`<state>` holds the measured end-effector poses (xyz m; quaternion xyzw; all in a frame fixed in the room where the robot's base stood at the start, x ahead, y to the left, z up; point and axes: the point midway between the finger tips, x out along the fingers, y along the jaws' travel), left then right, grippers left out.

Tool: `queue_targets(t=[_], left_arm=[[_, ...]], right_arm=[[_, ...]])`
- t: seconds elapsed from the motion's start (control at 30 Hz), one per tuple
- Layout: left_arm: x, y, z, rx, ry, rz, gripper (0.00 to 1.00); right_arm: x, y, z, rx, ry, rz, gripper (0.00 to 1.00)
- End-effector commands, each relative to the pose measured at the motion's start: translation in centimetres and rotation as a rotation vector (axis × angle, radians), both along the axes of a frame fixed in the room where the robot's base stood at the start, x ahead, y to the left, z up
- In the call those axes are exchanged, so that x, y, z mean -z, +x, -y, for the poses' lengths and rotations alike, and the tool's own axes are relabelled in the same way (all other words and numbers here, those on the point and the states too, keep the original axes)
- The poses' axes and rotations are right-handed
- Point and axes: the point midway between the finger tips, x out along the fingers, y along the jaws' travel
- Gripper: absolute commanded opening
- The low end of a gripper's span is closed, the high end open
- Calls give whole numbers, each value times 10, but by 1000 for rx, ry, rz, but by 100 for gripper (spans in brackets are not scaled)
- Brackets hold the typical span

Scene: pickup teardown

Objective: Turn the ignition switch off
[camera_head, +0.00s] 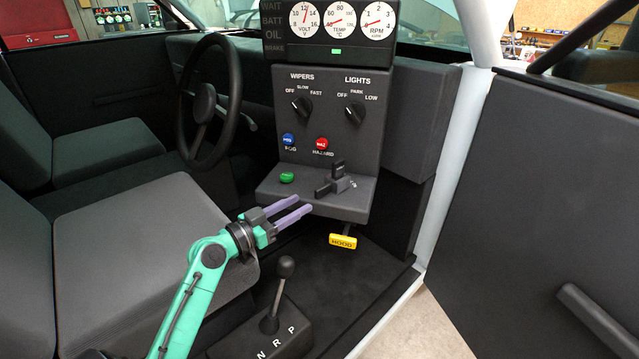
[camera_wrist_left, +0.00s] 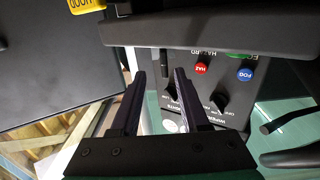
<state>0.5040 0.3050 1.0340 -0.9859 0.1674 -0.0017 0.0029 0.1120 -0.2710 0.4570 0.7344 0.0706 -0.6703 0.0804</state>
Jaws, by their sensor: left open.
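The ignition switch (camera_head: 336,177) is a black lever-like piece on the ledge (camera_head: 262,188) at the foot of the dash console. It has a small light-coloured end on its right side. My left gripper (camera_head: 304,203) has two purple fingers, open and apart, in front of and below the ledge, left of the switch. Nothing shows between them in the head view. In the left wrist view the fingers (camera_wrist_left: 160,71) point up at the console, seen upside down. A dark upright shape shows beyond the gap; I cannot tell whether it is the switch. My right gripper is out of view.
A green button (camera_head: 287,177) sits on the ledge left of the switch. Above are the blue fog button (camera_head: 288,139), red hazard button (camera_head: 321,143) and two knobs. The yellow hood handle (camera_head: 343,241) hangs below. The gear lever (camera_head: 285,268) stands near my arm.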

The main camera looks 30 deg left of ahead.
Motion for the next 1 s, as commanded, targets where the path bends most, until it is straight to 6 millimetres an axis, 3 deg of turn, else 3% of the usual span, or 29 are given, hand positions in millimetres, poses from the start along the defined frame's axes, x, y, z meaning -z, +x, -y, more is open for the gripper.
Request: queue_targets(t=[0.03,0.1,0.3,0.67,0.77,0.8,1.0], left_arm=[[-9,13,4,-2,-5,2,45],[-8,31,11,1,-2,0,45],[-3,71,24,-1,-2,-1,45],[1,81,28,-1,1,-2,45],[1,81,28,-1,1,-2,7],[1,81,28,-1,1,-2,0],[1,81,28,-1,1,-2,0]], right_arm=[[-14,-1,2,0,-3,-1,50],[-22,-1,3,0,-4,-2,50],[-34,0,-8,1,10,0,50],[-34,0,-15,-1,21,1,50],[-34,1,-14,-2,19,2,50],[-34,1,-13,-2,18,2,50],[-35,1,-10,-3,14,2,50]])
